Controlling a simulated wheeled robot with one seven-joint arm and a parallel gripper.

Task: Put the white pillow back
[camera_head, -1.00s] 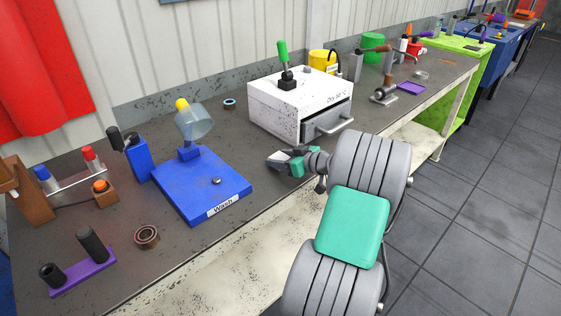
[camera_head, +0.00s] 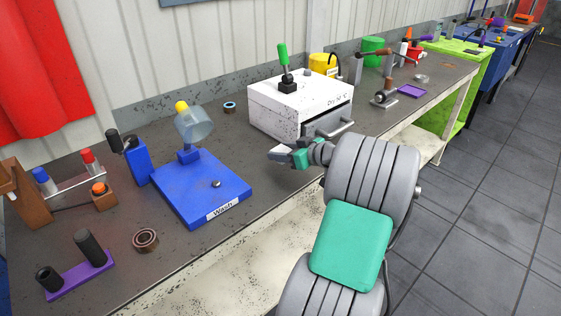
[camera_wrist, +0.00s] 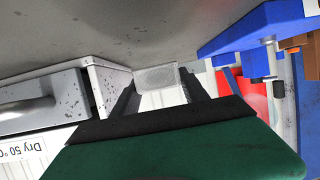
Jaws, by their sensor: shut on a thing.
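My gripper (camera_head: 280,153) is over the bench in front of the white dryer box. In the wrist view the gripper (camera_wrist: 158,88) is shut on a small pale block (camera_wrist: 158,77), whitish with a grey face, which I take as the white pillow. It is held between the two dark fingers, and its lower part is hidden behind the gripper body. In the head view the held block is too small to tell apart clearly. The block appears above the bench top.
The white dryer (camera_head: 290,106), with a green-handled lever on top, stands just behind my gripper. A dark ring (camera_head: 145,240) and purple peg base (camera_head: 78,277) lie nearer.

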